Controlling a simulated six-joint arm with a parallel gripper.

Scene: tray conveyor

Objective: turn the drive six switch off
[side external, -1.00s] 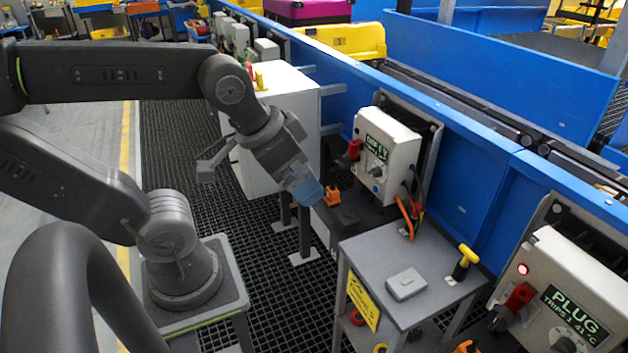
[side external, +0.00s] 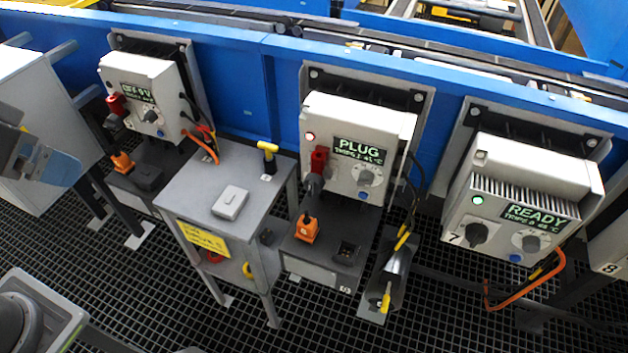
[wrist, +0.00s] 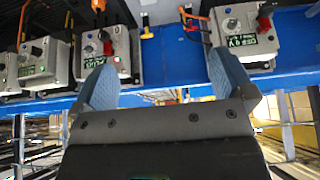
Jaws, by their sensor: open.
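The white drive box reading PLUG (side external: 358,150) stands in the middle of the side view. It sits directly left of the box marked 7, but I cannot read its own number. A red piece (side external: 320,158) is on its left front at a grey switch, and a red light glows above. The PLUG box also shows upside down in the wrist view (wrist: 122,66), beyond the left finger. My gripper (wrist: 165,92) is open and empty, its blue fingers wide apart. In the side view only part of my gripper (side external: 48,165) shows at the left edge, well away from the PLUG box.
A box reading READY (side external: 510,205), with a black knob, stands right. A box with a red switch (side external: 150,95) stands left. A grey cart (side external: 200,185) carries a small grey case (side external: 230,202). An orange plug-like part (side external: 306,228) and hanging cables lie below the PLUG box.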

